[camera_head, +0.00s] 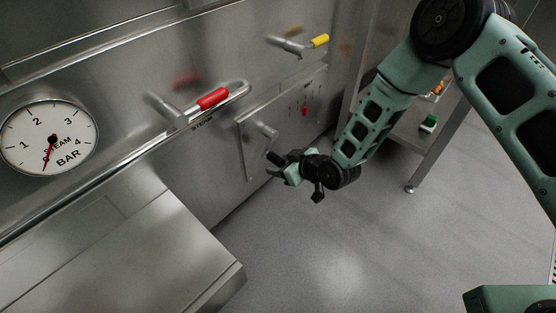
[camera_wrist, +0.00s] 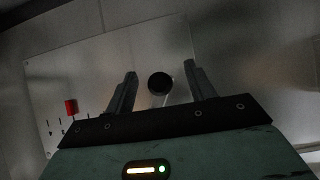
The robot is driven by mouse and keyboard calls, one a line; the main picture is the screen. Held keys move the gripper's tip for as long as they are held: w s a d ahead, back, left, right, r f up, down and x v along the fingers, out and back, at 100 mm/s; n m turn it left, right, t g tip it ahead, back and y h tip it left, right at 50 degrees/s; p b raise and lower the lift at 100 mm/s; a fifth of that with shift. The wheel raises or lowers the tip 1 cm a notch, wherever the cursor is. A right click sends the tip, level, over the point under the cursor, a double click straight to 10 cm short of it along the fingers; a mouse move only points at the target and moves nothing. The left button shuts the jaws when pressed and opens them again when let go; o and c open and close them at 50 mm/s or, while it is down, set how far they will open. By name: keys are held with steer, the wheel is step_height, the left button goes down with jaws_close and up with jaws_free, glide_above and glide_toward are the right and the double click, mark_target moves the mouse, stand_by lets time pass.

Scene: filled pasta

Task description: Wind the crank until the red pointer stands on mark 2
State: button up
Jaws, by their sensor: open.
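The crank (camera_head: 264,130) is a bent metal rod on a steel panel in the head view. Its dark round grip end (camera_wrist: 160,83) faces the wrist camera, between the two fingers in that picture. My gripper (camera_head: 275,168) is open at the crank's grip, the fingers (camera_wrist: 158,85) apart on either side; I see no contact. The small red pointer (camera_head: 305,110) is on the same panel, right of the crank; in the wrist view the red pointer (camera_wrist: 71,106) is at left, above a row of dark marks. The mark numbers are too small to read.
A steam gauge (camera_head: 24,150) at left has its own red needle pointing down. A red-handled lever (camera_head: 213,98) and a yellow-handled lever (camera_head: 319,41) stick out above the panel. A steel counter (camera_head: 130,235) stands at lower left; open floor (camera_head: 350,250) lies below my arm.

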steer(key=s+d+p, duration=0.1)
steer(key=s+d, duration=0.3)
steer(key=d, duration=0.1)
steer(key=shift+s+d+p, duration=0.25)
steer(key=shift+d+p, duration=0.15)
steer(key=s+d+r+g+h, duration=0.1)
steer(key=s+r+g+h, duration=0.15)
steer(key=r, duration=0.65)
steer(key=s+d+r+g+h, duration=0.1)
steer(key=s+r, duration=0.2)
steer(key=r, duration=0.6)
steer(key=s+d+r+m+g+h+p, duration=0.1)
steer(key=s+d+r+h, duration=0.15)
steer(key=s+r, duration=0.35)
steer(key=s+d+r+m+g+h+p, duration=0.1)
steer(key=s+d+r, duration=0.3)
steer(key=s, duration=0.3)
steer(key=s+d+r+m+g+h, duration=0.1)
steer(key=s+d+r, duration=0.2)
steer(key=s+r, duration=0.3)
step_height(320, 180, up, 36)
steer(key=p, duration=3.7)
steer(key=shift+s, duration=0.15)
steer(key=shift+a+f, duration=0.1)
steer(key=shift+f, duration=0.05)
